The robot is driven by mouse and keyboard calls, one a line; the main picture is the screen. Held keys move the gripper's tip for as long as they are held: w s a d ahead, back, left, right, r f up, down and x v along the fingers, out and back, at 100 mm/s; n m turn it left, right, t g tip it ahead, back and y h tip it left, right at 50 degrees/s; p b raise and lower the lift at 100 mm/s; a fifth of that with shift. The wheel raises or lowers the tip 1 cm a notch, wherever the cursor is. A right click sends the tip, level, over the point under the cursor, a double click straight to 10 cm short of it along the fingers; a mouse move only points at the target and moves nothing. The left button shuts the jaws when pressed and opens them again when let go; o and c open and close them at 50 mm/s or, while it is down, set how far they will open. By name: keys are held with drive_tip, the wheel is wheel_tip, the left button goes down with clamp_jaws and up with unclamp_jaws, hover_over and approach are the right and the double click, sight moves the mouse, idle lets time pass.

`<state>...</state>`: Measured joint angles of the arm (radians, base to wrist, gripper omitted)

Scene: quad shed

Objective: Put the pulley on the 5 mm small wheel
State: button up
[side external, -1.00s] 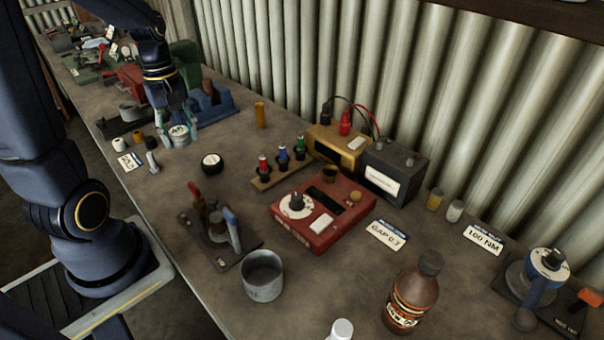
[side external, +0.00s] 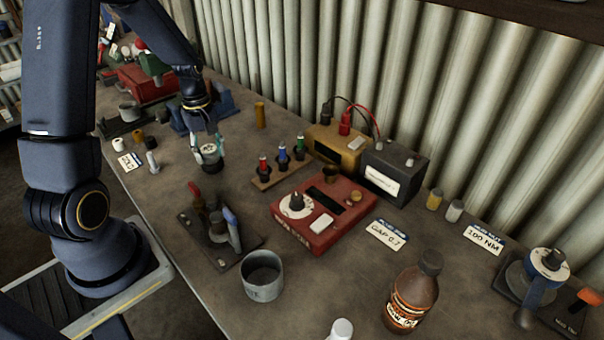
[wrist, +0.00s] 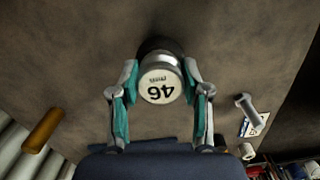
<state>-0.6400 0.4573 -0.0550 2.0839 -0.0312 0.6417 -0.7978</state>
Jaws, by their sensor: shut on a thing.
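My gripper (side external: 208,142) is shut on a silver cylinder with a white top, which I take to be the pulley (side external: 209,150). In the wrist view the pulley (wrist: 160,88) sits between the teal pads of my gripper (wrist: 158,97), and its white face bears a number like 46, upside down. Directly under it is a dark round piece (side external: 211,166), likely the small wheel; its edge also shows in the wrist view (wrist: 158,45). Its top is hidden by the pulley. I cannot tell whether the two touch or a gap remains.
A wooden strip (side external: 272,178) with red, blue and green-handled pieces stands to the right. A dark stand with handles (side external: 221,238) is in front. Bare bench surrounds the dark piece.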

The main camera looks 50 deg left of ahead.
sight(208, 148)
drive_tip(key=shift+f, duration=0.2)
drive_tip(key=o, duration=1.2)
drive_tip(key=shift+r, duration=0.1)
wheel_tip(208, 148, up, 12)
drive_tip(key=s+d+r+m+t, duration=0.3)
drive_tip(key=s+d+r+m, duration=0.1)
drive_tip(key=d+m, duration=0.4)
drive_tip(key=s+d+r+m+t, duration=0.2)
drive_tip(key=s+d+r+m, duration=0.3)
drive_tip(key=d+m, duration=0.3)
drive_tip(key=d, duration=0.2)
drive_tip(key=shift+s+d+t+y, duration=0.25)
drive_tip(key=shift+d+t+y, duration=0.05)
drive_tip(key=shift+d+t, duration=0.1)
